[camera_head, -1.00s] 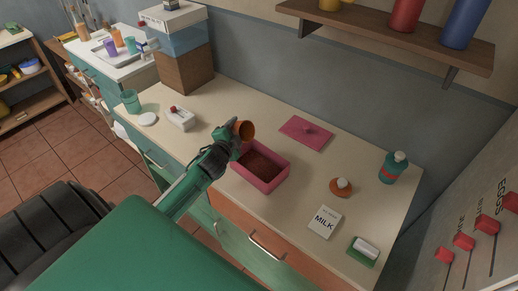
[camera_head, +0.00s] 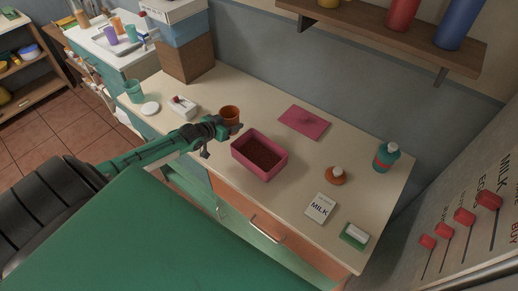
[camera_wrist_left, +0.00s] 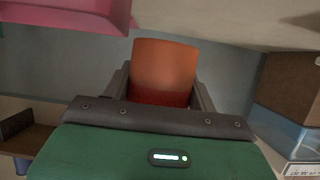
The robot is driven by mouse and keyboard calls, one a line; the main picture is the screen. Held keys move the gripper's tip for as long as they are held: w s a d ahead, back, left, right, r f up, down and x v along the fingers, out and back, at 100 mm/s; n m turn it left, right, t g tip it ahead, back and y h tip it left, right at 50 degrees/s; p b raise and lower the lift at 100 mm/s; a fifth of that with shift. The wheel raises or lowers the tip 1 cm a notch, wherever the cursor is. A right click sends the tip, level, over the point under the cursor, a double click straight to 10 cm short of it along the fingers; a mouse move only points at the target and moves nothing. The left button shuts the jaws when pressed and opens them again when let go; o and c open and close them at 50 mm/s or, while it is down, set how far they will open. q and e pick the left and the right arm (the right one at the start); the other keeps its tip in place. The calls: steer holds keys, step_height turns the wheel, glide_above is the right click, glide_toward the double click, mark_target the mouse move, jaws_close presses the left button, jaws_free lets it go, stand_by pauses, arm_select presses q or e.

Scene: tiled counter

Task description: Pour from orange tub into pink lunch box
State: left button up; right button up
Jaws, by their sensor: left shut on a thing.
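The orange tub (camera_head: 230,114) is held upright by my left gripper (camera_head: 222,124), just left of the pink lunch box and level with its back left corner. The tub also shows between the two fingers in the left wrist view (camera_wrist_left: 164,72). Its inside looks dark orange; I cannot tell if anything is left in it. The pink lunch box (camera_head: 268,178) stands open on the counter with dark brown contents (camera_head: 258,153) spread over its floor. It also shows at the top left of the left wrist view (camera_wrist_left: 70,14). My right gripper is not in view.
A pink lid (camera_head: 304,121) lies flat behind the box. To the right are an orange dish with a white knob (camera_head: 336,178), a milk card (camera_head: 321,208), a sponge (camera_head: 355,235) and a teal bottle (camera_head: 386,157). A white dispenser (camera_head: 184,106) and green cup (camera_head: 134,91) stand left.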

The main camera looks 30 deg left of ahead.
mark_target(236, 111)
arm_select(q)
step_height(236, 111, up, 5)
steer(key=p, duration=0.5)
stand_by(0.8)
